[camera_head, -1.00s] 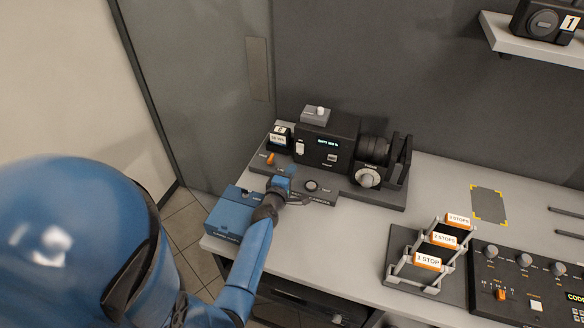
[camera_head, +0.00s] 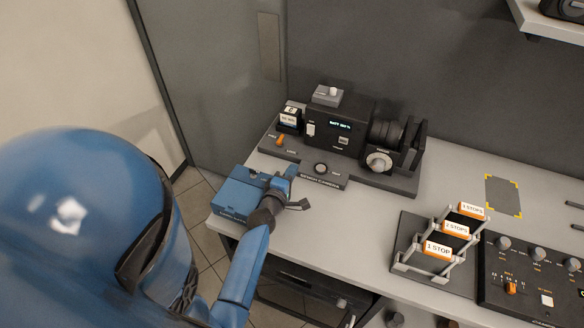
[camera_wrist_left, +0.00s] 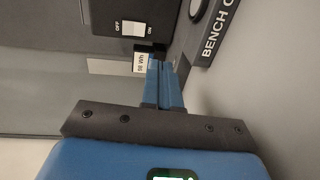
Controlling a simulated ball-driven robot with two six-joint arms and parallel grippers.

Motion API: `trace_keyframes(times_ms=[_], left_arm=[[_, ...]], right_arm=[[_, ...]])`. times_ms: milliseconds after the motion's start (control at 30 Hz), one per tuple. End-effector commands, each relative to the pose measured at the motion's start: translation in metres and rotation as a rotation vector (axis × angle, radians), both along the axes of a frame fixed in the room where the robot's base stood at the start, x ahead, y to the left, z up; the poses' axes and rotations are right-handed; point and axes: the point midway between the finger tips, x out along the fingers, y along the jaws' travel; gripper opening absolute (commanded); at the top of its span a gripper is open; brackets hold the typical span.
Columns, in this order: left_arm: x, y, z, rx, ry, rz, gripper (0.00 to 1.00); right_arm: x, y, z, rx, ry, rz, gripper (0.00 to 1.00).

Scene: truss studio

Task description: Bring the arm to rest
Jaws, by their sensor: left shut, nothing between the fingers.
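My left arm comes in from the lower left, bent at the wrist in front of the bench camera rig. My left gripper (camera_head: 290,173) is shut and empty, above the bench near the rig's front left edge. In the left wrist view its two blue fingers (camera_wrist_left: 160,68) lie together with nothing between them. They point towards a dark housing with an OFF/ON switch (camera_wrist_left: 133,28) and a white-labelled block (camera_wrist_left: 140,62). My right gripper is not in view.
The camera rig (camera_head: 405,184) stands behind the gripper. A rack of orange-labelled plates (camera_head: 437,250) and a control panel (camera_head: 530,280) stand to the right. Bare grey bench (camera_head: 345,230) lies between.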

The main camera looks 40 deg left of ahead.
Motion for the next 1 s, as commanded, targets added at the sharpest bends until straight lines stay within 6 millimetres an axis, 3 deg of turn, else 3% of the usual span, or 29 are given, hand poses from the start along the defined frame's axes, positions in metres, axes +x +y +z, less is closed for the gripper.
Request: trace_keyframes(times_ms=[367,567,667,800,1000], left_arm=[[-0.003,-0.002,-0.002,0.014,0.005,-0.002,0.0],[-0.029,-0.022,-0.014,0.143,0.048,-0.017,0.0],[-0.057,-0.041,-0.021,0.285,0.085,-0.037,0.0],[-0.111,-0.074,-0.025,0.574,0.143,-0.09,0.0],[-0.186,-0.114,-0.003,1.021,0.17,-0.18,0.0]], right_arm=[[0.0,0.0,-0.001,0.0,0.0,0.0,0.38],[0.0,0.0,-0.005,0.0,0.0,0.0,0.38],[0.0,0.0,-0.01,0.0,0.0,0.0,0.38],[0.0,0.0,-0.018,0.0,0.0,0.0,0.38],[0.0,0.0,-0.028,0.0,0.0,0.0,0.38]])
